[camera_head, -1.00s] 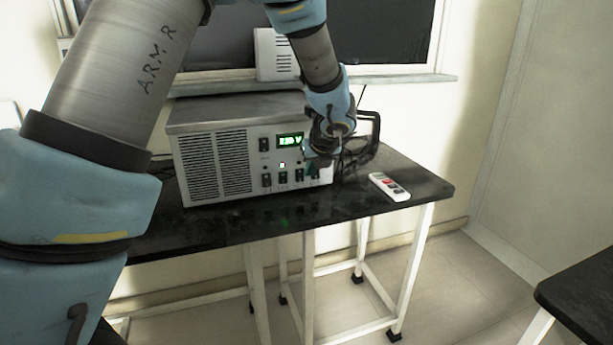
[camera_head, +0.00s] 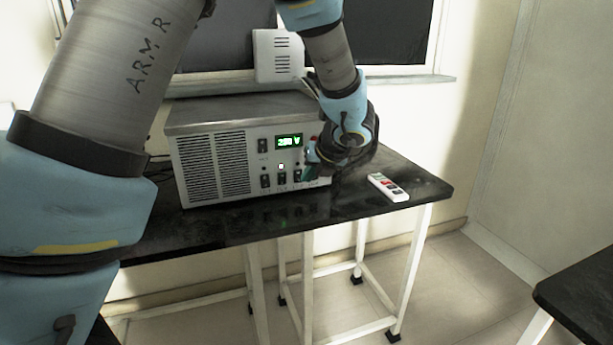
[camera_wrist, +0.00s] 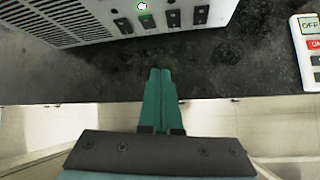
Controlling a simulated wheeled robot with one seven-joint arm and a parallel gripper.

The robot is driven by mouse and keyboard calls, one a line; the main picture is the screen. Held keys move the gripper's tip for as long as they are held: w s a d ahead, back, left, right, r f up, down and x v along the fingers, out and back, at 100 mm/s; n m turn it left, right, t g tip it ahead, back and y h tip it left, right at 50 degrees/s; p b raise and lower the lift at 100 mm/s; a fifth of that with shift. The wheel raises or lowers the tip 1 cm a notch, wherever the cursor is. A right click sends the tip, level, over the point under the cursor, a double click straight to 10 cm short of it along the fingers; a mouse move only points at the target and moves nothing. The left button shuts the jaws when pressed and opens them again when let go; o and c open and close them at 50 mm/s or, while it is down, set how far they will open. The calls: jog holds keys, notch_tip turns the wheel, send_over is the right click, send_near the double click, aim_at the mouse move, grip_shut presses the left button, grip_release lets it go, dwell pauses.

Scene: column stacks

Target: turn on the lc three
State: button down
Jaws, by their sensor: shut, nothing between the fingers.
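A grey power unit (camera_head: 235,111) stands on the black table, with a lit green voltage display (camera_head: 289,141) on its front panel. Below the display is a row of several dark rocker switches, also in the wrist view; their labels are too small to read. The third from the left (camera_wrist: 173,18) is taken as lc three; its on or off state cannot be told. My gripper (camera_head: 308,172) is in front of the panel's right side. In the wrist view its teal fingers (camera_wrist: 160,72) are together and empty, pointing at the switch row, apparently short of it.
A white remote (camera_head: 389,187) with coloured buttons lies on the table (camera_head: 420,180) right of the unit. A small lit lamp (camera_head: 281,166) is above the switches. Another dark table (camera_head: 585,290) is at the lower right. Bare tabletop lies before the unit.

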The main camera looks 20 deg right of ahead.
aim_at(299, 181)
jog(key=s+d+f+m+t+h, duration=0.1)
jog(key=s+f+m+t, duration=0.3)
jog(key=m, duration=1.2)
notch_tip(299, 181, down, 2)
jog(key=t+h, duration=0.1)
jog(key=t, duration=0.3)
jog(key=shift+f, duration=0.2)
jog(key=shift+d, duration=0.1)
jog(key=w+p, duration=0.1)
jog(key=w, duration=0.3)
jog(key=w+d+f+p, duration=0.1)
jog(key=w, duration=0.3)
jog(key=w+p, duration=0.1)
jog(key=w, duration=0.3)
jog(key=shift+w+d+f, duration=0.15)
jog(key=shift+w+f, duration=0.05)
jog(key=shift+w, duration=0.05)
jog(key=shift+w+d+f+p, duration=0.15)
jog(key=shift+w+p, duration=0.15)
jog(key=shift+w, duration=0.35)
jog(key=shift+f, duration=0.1)
